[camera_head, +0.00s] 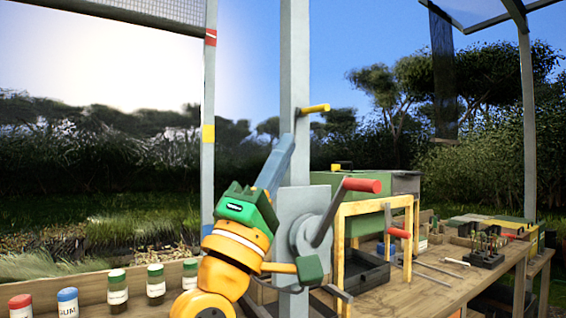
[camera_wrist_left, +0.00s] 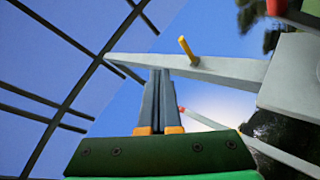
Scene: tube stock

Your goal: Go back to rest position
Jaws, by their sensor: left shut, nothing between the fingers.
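My left gripper (camera_head: 286,140) points up and to the right in the head view, with its green body above my orange arm. Its two grey fingers lie side by side, shut and empty. In the left wrist view the fingers (camera_wrist_left: 159,74) also touch along their length, with sky and a grey beam behind them. In the head view the gripper is in front of the grey post (camera_head: 294,60) or beside it; I cannot tell whether they touch. My right gripper is not in view.
A crank with a red handle (camera_head: 361,185) and a yellow peg (camera_head: 315,108) stick out near the post. A yellow frame (camera_head: 342,240), black tray (camera_head: 368,277) and tools stand on the wooden bench (camera_head: 430,297). Several jars, one with a blue lid (camera_head: 67,300), stand at lower left.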

